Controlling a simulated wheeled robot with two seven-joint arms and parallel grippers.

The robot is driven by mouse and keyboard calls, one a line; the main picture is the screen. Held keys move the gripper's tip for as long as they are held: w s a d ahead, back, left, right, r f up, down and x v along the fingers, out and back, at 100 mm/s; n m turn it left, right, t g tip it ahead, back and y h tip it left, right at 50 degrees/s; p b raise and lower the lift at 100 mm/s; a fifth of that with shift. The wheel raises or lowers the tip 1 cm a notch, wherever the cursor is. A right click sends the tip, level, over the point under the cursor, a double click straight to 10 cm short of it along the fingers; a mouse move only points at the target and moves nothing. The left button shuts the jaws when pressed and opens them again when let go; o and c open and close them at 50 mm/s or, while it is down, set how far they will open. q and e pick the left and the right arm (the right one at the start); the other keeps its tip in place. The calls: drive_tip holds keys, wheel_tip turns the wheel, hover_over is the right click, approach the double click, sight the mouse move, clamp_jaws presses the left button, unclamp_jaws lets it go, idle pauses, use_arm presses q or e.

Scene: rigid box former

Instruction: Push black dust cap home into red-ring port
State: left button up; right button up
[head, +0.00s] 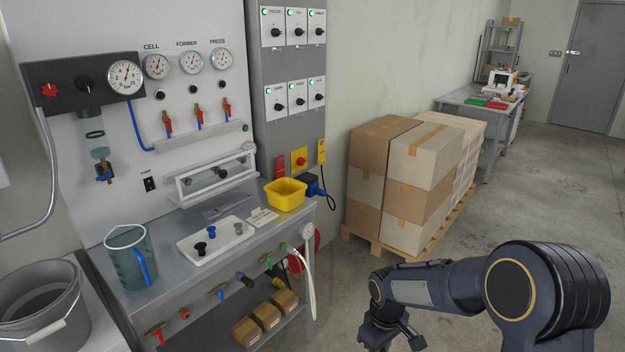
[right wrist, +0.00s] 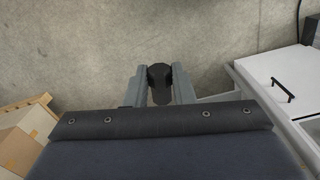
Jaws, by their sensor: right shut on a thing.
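My right gripper (head: 392,340) hangs low at the bottom edge of the head view, over the floor and right of the bench. In the right wrist view its two grey fingers (right wrist: 160,92) are shut on a black dust cap (right wrist: 159,76), which shows as a dark rounded piece between them. The cap is apart from any port. A small reddish round fitting (head: 185,313) on the bench's front face may be the red-ring port; its ring is too small to tell. My left gripper is out of view.
The bench (head: 165,300) carries a white tray (head: 190,253) with several small plugs, a yellow bin (head: 285,196) and a clear jug (head: 128,262). Valves and a pale hose (head: 307,272) stick out in front. Stacked cartons (head: 405,180) stand on a pallet behind; floor between is clear.

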drive_tip(key=s+d+r+m+p, duration=0.1)
drive_tip(key=s+d+m+p, duration=0.2)
drive_tip(key=d+m, duration=0.2)
drive_tip(key=shift+s+r+m, duration=0.35)
drive_tip(key=shift+s+m, duration=0.05)
drive_tip(key=shift+m, duration=0.8)
